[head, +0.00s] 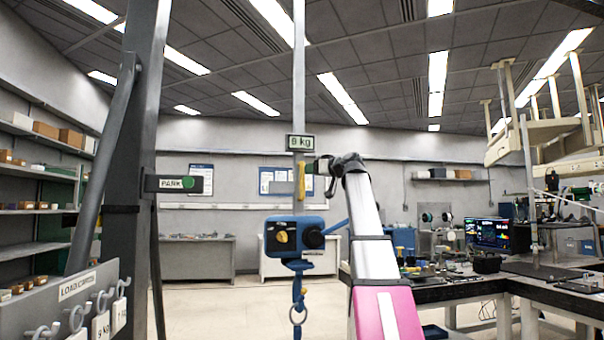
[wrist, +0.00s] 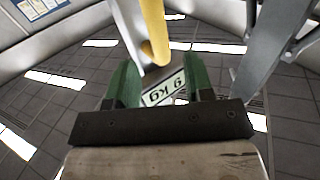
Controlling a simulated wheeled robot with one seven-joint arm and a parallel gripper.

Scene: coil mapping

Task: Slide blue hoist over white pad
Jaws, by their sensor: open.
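The blue hoist (head: 274,224) is in the middle of the head view, with a yellow knob, a dark round part and a hook and ring hanging below. A grey vertical bar (head: 299,100) rises above it, with a sign reading 6 kg (head: 301,142). A yellow handle (head: 301,182) hangs on the bar below the sign; it also shows in the wrist view (wrist: 154,30). My gripper (head: 311,168) is open at the handle. In the wrist view its green fingers (wrist: 158,78) are apart, the handle's end near the gap; contact is unclear. I cannot make out a white pad.
A steel column (head: 137,200) with a PARK arm (head: 172,184) stands at left. A rack with hooks and weight tags (head: 75,300) is at lower left. Cluttered benches (head: 470,287) with upturned stools (head: 530,140) above fill the right. Floor beyond the hoist looks clear.

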